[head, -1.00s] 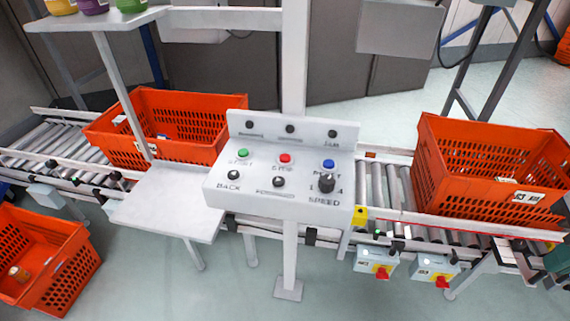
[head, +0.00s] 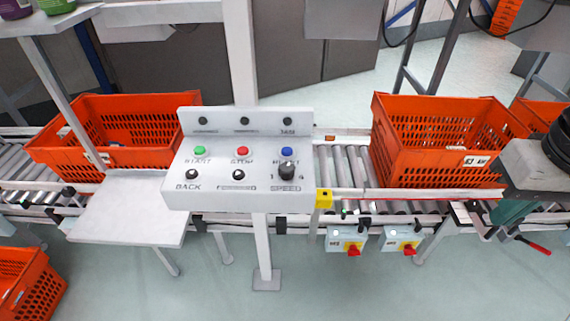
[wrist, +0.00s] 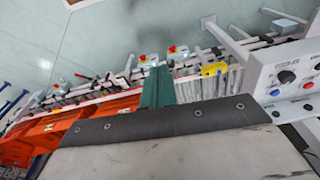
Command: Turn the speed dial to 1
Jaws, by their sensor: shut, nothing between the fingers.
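The speed dial (head: 287,171) is a dark knob at the lower right of the white control panel (head: 240,199), above the SPEED label. Its pointer direction is too small to read. The dial also shows at the right of the wrist view (wrist: 287,77), near a blue button. My gripper (wrist: 157,72) shows as teal fingers, shut with nothing between them. It is apart from the dial, to the right of the panel in the head view (head: 508,212).
A green button (head: 200,150), a red button (head: 242,153) and a blue button (head: 286,152) sit on the panel. Orange totes stand on the roller conveyor to its left (head: 60,155) and right (head: 400,170). A grey shelf (head: 130,215) juts out at left.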

